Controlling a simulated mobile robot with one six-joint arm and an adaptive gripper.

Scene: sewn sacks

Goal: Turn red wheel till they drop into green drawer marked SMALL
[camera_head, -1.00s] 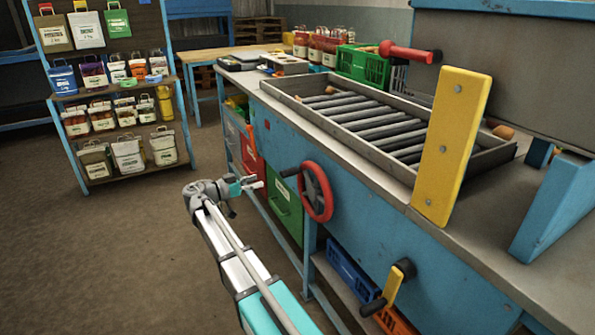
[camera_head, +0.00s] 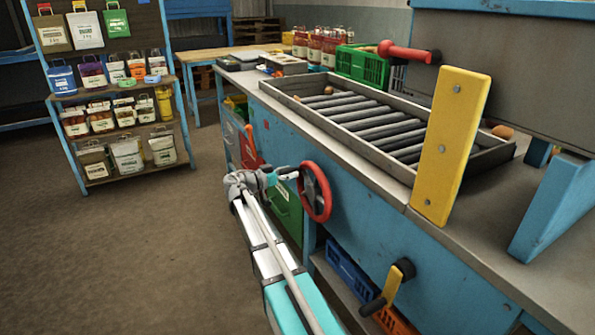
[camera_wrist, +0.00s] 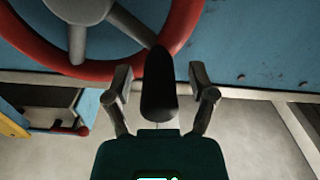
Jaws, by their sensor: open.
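The red wheel (camera_head: 316,192) is on the blue front of the bench, with a dark crank handle (camera_wrist: 158,85) sticking out from its rim. In the wrist view the red rim (camera_wrist: 96,70) and grey spokes fill the upper left. My gripper (camera_head: 272,178) is open at the wheel's left side. In the wrist view my gripper (camera_wrist: 161,82) has one finger on each side of the handle, with gaps showing. The green drawer (camera_head: 289,212) is below and left of the wheel, partly hidden by my arm; its marking is not readable.
A roller tray (camera_head: 345,107) lies on the bench top, with a brown round item (camera_head: 503,131) at its far right. A yellow lever (camera_head: 393,285) sticks out below right of the wheel. A sack shelf (camera_head: 125,100) stands far left. The floor (camera_head: 120,255) at left is clear.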

